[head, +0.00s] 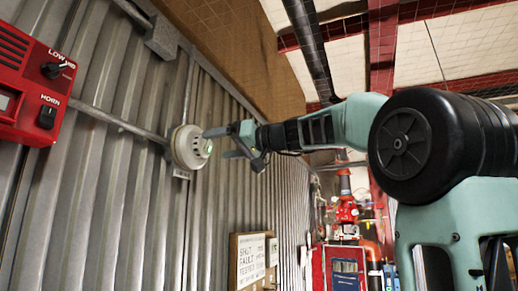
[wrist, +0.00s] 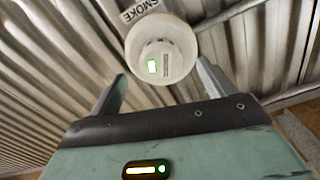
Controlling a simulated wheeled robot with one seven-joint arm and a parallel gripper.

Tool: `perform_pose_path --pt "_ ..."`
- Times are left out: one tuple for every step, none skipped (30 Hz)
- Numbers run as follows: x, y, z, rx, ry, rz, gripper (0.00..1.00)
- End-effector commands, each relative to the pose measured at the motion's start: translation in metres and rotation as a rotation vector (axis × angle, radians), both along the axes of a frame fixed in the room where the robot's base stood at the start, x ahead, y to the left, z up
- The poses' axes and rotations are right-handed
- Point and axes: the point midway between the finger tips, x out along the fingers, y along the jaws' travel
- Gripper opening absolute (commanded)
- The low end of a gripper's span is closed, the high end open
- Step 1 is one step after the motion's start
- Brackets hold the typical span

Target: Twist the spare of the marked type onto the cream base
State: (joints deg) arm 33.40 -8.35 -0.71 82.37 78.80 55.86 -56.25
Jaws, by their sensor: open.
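A round cream-white smoke detector unit (head: 188,147) is mounted on the corrugated metal wall, with a small green mark on its face. In the wrist view the unit (wrist: 175,48) shows a wide round back part and a narrower front part with a green patch. I cannot tell the base from a fitted head with certainty. My gripper (head: 217,144) is just right of the unit, pointing at it. It is open and empty; in the wrist view its two fingers stand apart, left and right below the unit. No separate spare is clearly in view.
A "SMOKE" label (wrist: 141,10) is on the wall beside the unit. A conduit (head: 115,121) runs to it, with a grey box (head: 162,37) above. A red panel (head: 36,75) is at left. A notice board (head: 252,262) and red equipment (head: 346,213) stand lower right.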

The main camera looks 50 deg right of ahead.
Motion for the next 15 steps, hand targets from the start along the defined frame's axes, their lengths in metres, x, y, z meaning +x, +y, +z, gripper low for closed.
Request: perform_pose_path --pt "-0.012 -0.004 -0.006 -0.001 -0.003 -0.003 0.82" --pt "-0.019 -0.007 -0.006 -0.001 -0.003 -0.003 0.82" --pt "-0.028 -0.01 -0.006 -0.002 -0.004 -0.003 0.82" --pt "-0.035 -0.013 -0.006 -0.001 -0.003 -0.003 0.82" --pt "-0.041 -0.015 -0.006 -0.001 -0.003 -0.003 0.82" --pt "-0.05 -0.019 -0.006 -0.001 -0.002 -0.003 0.82" --pt "-0.057 -0.021 -0.006 -0.001 -0.002 -0.001 0.82" --pt "-0.063 -0.023 -0.006 -0.001 -0.002 -0.003 0.82" --pt "-0.072 -0.026 -0.006 -0.001 -0.002 -0.002 0.82" --pt "-0.077 -0.028 -0.005 0.0 -0.002 -0.002 0.82" --pt "-0.083 -0.031 -0.004 0.0 -0.002 -0.002 0.82" --pt "-0.09 -0.033 -0.004 -0.001 -0.001 -0.001 0.82" --pt "-0.095 -0.035 -0.004 -0.001 -0.001 -0.002 0.82" --pt "-0.099 -0.036 -0.004 0.0 0.0 -0.001 0.82" --pt "-0.104 -0.039 -0.003 0.001 0.0 -0.001 0.82"
